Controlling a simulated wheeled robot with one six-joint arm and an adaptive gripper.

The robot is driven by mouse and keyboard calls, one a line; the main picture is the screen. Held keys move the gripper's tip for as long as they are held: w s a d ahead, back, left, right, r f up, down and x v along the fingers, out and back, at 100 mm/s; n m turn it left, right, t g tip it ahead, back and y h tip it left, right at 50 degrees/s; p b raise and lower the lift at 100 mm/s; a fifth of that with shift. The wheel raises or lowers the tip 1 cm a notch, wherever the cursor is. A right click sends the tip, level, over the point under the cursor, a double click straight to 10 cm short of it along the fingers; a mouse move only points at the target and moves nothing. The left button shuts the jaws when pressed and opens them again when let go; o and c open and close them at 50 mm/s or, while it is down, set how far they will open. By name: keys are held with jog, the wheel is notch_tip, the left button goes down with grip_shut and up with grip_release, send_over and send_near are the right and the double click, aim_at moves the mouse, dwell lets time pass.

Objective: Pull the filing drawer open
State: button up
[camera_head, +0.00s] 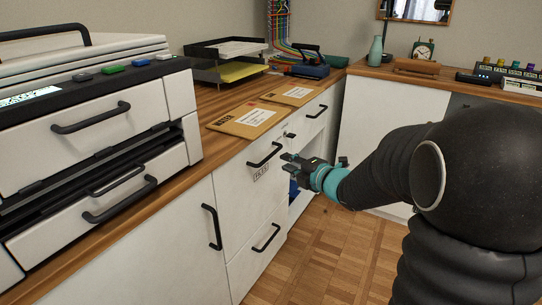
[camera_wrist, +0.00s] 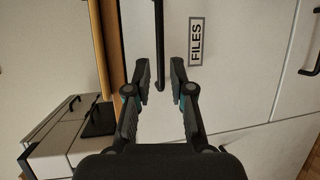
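The filing drawer (camera_head: 238,185) has a white front with a black bar handle (camera_head: 264,156) and a "FILES" label (camera_head: 261,173). Its front looks flush with the cabinet, so it appears shut. My gripper (camera_head: 287,163) is just right of the handle in the head view, its two fingers parted and empty. In the wrist view, my gripper (camera_wrist: 161,66) is open, with the lower end of the dark handle (camera_wrist: 158,45) lying between the fingers in the picture. The "FILES" label (camera_wrist: 196,41) is beside the right finger. I cannot tell how far the fingertips are from the drawer front.
Another drawer with a black handle (camera_head: 266,238) is below, and a cabinet door (camera_head: 165,255) is to the left. The wooden desktop (camera_head: 190,145) above holds envelopes (camera_head: 245,119), a paper tray (camera_head: 222,70) and a large printer (camera_head: 95,110). The parquet floor (camera_head: 335,255) is clear in front.

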aim_at(271, 155)
jog(key=x, duration=0.9)
grip_shut()
